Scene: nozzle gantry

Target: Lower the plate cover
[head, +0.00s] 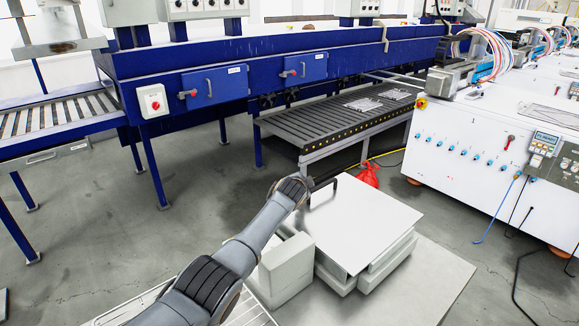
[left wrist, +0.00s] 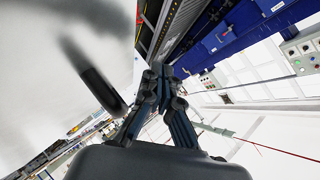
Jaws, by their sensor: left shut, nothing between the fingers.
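The plate cover (head: 365,225) is a flat, light-grey square panel over a low grey base (head: 375,268) on the floor, in the middle of the head view. It looks nearly level; I cannot tell whether it touches the base all along. In the head view my arm mostly hides the gripper. My right gripper is not in view.
Grey blocks (head: 285,268) stand left of the base on a pale floor slab (head: 430,285). A blue machine frame (head: 250,70) and slatted conveyor (head: 320,122) lie behind. A red object (head: 368,174) sits behind the cover. A white machine (head: 480,165) stands at right.

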